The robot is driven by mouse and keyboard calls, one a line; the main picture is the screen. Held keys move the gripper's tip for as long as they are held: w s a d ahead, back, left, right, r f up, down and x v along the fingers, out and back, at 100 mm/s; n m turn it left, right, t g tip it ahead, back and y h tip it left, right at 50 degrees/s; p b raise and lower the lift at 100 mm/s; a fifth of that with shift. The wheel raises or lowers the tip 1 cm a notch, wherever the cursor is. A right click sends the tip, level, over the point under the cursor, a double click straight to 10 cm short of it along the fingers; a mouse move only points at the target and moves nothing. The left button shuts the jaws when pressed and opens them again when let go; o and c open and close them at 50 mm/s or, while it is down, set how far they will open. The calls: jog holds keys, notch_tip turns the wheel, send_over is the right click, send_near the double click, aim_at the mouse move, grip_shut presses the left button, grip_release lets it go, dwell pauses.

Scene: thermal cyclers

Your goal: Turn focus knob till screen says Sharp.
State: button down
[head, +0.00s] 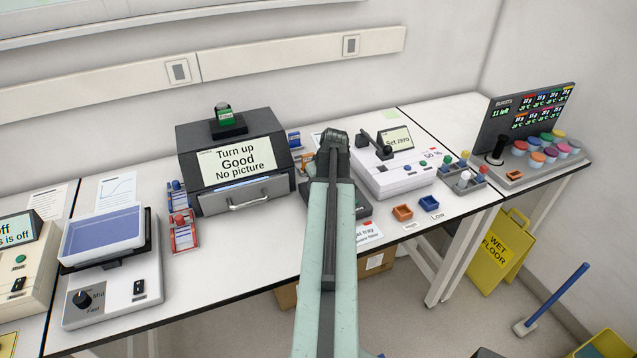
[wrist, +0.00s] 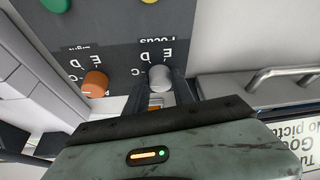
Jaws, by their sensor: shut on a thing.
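The grey focus knob (wrist: 160,77) sits on a dark panel (wrist: 118,58) in the wrist view, under an upside-down "Focus" label with letters around it. My gripper (wrist: 164,92) has its fingers on either side of the knob and is shut on it. The dark imager (head: 190,150) stands on the bench in the head view. Its screen (head: 236,163) reads "Turn up / Good / No picture". A corner of the screen (wrist: 302,137) shows upside down in the wrist view. In the head view my arm hides the gripper and knob.
An orange knob (wrist: 95,82) is beside the focus knob, with green (wrist: 56,4) and yellow knobs at the panel's far edge. A drawer handle (wrist: 285,75) is to the right. In the head view a white "Set zero" device (head: 385,178) stands right of my arm.

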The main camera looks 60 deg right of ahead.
jog(key=shift+m, duration=0.5)
jog(key=c, duration=1.1)
grip_release()
jog(key=shift+w, duration=0.1)
jog(key=shift+o, duration=0.2)
jog(key=p+v, duration=0.7)
jog(key=shift+a+r, duration=0.2)
jog(key=shift+r, duration=0.15)
